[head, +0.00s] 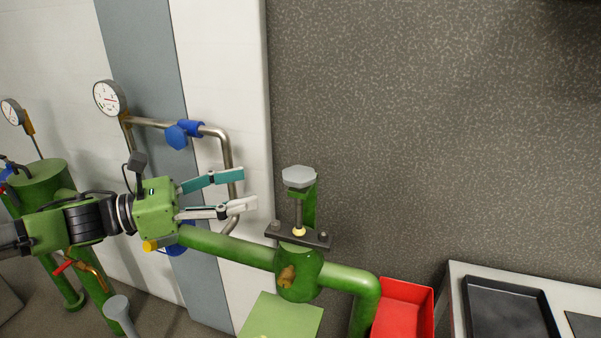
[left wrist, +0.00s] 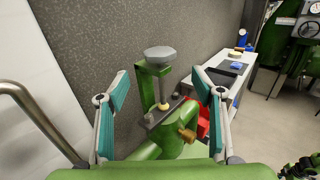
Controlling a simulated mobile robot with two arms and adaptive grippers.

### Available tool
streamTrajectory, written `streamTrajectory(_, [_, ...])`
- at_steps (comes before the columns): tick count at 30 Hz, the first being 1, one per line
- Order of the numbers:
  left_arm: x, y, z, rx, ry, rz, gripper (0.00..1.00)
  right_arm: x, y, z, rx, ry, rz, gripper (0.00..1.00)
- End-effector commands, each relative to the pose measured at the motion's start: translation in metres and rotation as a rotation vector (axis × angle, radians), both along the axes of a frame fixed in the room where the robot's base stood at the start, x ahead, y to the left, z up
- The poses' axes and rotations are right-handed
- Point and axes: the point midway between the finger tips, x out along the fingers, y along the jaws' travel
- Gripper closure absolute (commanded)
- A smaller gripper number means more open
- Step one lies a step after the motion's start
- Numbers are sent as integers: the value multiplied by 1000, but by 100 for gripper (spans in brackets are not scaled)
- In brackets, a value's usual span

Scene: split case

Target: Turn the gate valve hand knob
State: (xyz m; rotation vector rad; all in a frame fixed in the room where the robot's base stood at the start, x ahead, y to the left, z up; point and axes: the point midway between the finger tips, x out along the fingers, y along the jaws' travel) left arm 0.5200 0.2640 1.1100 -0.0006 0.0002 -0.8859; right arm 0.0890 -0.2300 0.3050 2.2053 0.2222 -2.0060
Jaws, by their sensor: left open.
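The gate valve's grey hand knob (head: 299,177) sits on top of its stem, above the green valve body (head: 298,272) on a green pipe. In the left wrist view the knob (left wrist: 160,58) shows ahead, near the middle and between the two fingers in the picture. My left gripper (head: 250,189) is open and empty, left of the knob and apart from it, with its fingers pointing right. It also shows in the left wrist view (left wrist: 160,95). My right gripper is not seen.
A red bin (head: 404,308) stands right of the valve. A white bench (head: 456,284) with a black tray (head: 510,307) is at the lower right. A steel pipe with a blue valve handle (head: 177,137) and a gauge (head: 109,97) are behind my left arm.

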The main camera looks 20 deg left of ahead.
Motion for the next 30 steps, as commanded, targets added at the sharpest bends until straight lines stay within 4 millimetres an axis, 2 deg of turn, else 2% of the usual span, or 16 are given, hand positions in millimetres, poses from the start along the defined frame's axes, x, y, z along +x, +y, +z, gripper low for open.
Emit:
streamTrajectory(3, [10,-12,9,-8,-5,2,39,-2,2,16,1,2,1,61])
streamTrajectory(18, [59,-73,8,-5,-4,1,39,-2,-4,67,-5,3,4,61])
streamTrajectory(24, [73,-88,4,-2,-3,3,39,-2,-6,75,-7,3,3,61])
streamTrajectory(30, [77,-93,2,-1,-2,3,39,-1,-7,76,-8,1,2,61])
